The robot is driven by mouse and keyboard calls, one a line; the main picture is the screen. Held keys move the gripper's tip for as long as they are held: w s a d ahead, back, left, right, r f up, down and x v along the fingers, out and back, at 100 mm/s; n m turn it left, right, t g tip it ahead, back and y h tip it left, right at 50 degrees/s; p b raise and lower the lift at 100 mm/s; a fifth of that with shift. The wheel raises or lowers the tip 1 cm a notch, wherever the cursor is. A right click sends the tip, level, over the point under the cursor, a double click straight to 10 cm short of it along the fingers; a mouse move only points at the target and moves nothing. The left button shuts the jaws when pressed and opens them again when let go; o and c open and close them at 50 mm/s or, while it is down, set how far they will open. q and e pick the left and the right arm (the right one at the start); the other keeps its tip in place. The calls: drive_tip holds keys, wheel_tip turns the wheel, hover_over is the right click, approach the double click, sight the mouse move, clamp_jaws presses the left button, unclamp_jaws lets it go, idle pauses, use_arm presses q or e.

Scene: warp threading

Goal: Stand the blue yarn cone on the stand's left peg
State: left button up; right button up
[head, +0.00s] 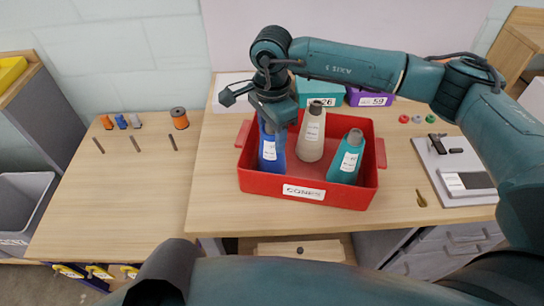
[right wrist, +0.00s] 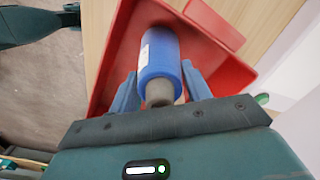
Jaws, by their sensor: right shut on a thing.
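The blue yarn cone (head: 271,152) stands in the left part of the red crate (head: 310,196), with a white label on its side. My right gripper (head: 272,122) comes down on it from above and is shut on its upper part. In the right wrist view the blue cone (right wrist: 159,55) sits between the two blue fingers, its grey tip toward the palm. Whether its base touches the crate floor cannot be told. Three thin dark pegs stand on the left table, the left peg (head: 99,145) among them. My left gripper is not in view.
A cream cone (head: 311,135) and a teal cone (head: 346,160) share the crate. Small spools (head: 121,121) and an orange spool (head: 179,118) stand behind the pegs. A scale (head: 462,180) lies at right. The table in front of the pegs is clear.

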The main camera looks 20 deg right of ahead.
drive_tip(key=shift+c, duration=0.8)
drive_tip(key=shift+r, duration=0.2)
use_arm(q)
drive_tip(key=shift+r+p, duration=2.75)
use_arm(e)
drive_tip(key=shift+r, duration=5.35)
drive_tip(key=shift+c, duration=0.2)
